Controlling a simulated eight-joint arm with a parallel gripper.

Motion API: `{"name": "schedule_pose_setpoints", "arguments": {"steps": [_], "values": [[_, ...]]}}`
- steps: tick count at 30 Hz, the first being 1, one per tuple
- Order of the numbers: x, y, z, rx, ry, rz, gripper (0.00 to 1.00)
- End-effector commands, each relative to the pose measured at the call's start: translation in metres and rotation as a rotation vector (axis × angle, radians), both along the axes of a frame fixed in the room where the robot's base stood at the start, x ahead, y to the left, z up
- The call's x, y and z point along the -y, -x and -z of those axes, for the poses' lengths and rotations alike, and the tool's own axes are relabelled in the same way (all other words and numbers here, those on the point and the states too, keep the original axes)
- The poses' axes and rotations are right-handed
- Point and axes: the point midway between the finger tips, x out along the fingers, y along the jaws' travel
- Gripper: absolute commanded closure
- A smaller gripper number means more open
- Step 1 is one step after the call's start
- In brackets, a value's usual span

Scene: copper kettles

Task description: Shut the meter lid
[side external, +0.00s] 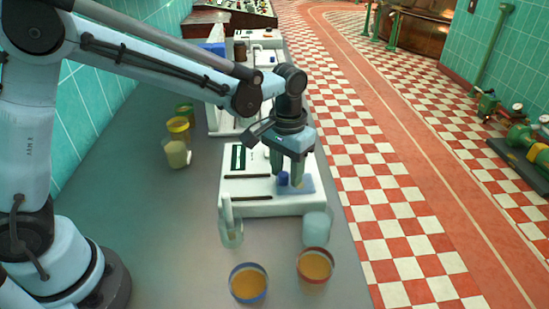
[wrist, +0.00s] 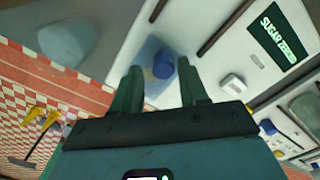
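The meter (side external: 258,205) is a low white box on the grey bench, with a green display and dark slots on top. In the wrist view its display (wrist: 284,36) reads "SUGAR ZERO". A small blue knob (wrist: 163,65) shows on a translucent bluish square patch of the meter's top, apparently the lid; I cannot tell whether it is open. The bluish patch also shows in the side view (side external: 306,185). My gripper (side external: 288,177) points down over this end of the meter. Its green fingers are apart, with the knob seen between the tips; no contact is visible.
A frosted cup (side external: 316,228) and a clear holder (side external: 230,232) stand by the meter's near edge. Two amber-filled cups (side external: 248,284) (side external: 314,265) stand nearer. Several small pots stand left, by the tiled wall. Another white device (side external: 228,118) stands behind.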

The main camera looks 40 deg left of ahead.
Motion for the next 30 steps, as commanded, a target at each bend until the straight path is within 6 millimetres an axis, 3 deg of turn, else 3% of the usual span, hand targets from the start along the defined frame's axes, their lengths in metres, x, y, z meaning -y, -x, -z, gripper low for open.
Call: {"name": "schedule_pose_setpoints", "arguments": {"steps": [14,30], "values": [[-0.002,0.001,-0.009,-0.004,-0.004,-0.001,0.49],[-0.001,0.001,-0.099,-0.003,-0.003,-0.001,0.49]]}}
